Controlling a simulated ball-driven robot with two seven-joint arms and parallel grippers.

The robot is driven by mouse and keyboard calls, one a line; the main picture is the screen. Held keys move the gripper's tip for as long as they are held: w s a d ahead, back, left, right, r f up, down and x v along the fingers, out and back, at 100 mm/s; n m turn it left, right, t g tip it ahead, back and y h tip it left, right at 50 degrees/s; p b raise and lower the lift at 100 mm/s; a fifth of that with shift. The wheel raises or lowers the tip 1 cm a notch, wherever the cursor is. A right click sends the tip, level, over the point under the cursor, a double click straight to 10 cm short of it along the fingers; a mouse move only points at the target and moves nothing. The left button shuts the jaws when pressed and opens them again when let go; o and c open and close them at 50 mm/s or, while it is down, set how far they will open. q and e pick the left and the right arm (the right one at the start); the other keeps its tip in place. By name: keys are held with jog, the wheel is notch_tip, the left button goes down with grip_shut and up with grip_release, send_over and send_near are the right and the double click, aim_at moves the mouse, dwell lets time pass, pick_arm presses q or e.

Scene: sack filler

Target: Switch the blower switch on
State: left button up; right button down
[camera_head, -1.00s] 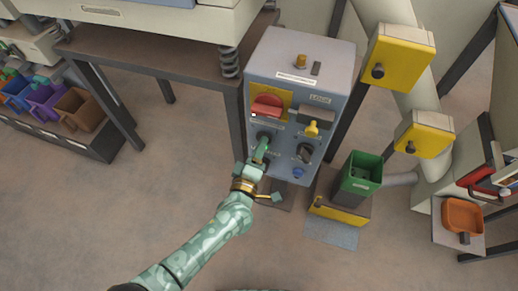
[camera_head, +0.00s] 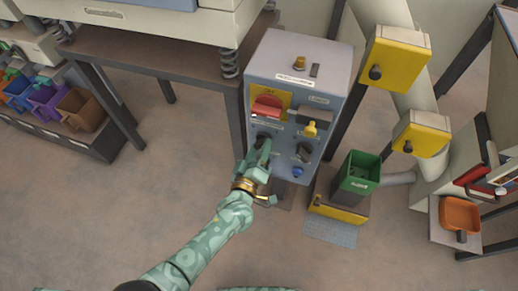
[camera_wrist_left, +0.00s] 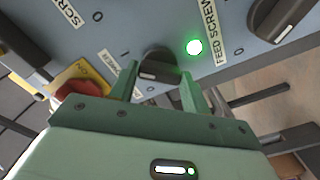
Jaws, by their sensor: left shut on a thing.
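My right gripper is out of view.
Another dark knob (camera_wrist_left: 285,15) is at the upper right of the wrist view. A green bin (camera_head: 358,172) stands on a yellow-fronted base right of the box. Yellow boxes (camera_head: 396,55) are on the pipe behind. Open floor lies in front.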

pick_arm(q)
jog(key=shift+s+f, duration=0.1)
jog(key=shift+f, duration=0.05)
jog(key=o, duration=1)
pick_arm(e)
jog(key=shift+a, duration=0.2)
pick_arm(q)
jog(key=p+v, duration=0.4)
jog(key=v, duration=1.2)
jog(key=shift+p, duration=0.3)
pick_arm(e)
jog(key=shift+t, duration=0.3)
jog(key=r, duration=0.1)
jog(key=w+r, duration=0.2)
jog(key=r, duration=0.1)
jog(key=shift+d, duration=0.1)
pick_arm(q)
jog(key=shift+s, duration=0.1)
